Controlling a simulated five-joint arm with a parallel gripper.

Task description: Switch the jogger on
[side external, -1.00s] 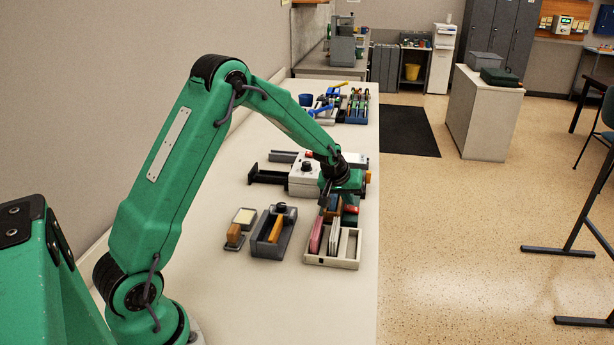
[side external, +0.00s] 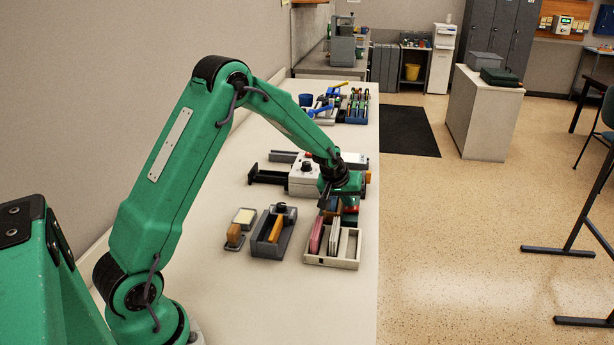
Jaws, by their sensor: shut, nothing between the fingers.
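The jogger appears to be the white box (side external: 303,186) with a black knob (side external: 307,168) on the bench, with a dark bar sticking out to its left. A small red spot shows near its back edge, too small to make out. My gripper (side external: 323,205) is at the near right of the box, pointing down above the back of a divided tray (side external: 333,263). Its fingers are small and dark, shut and empty. My wrist hides the right part of the box, so any switch there is hidden.
The tray holds a pink pad (side external: 317,236) and pale upright pieces. A grey box (side external: 272,234) with an orange item and a small stamp (side external: 234,235) stand to its left. Blue and green items (side external: 357,105) are farther back. The near bench is clear.

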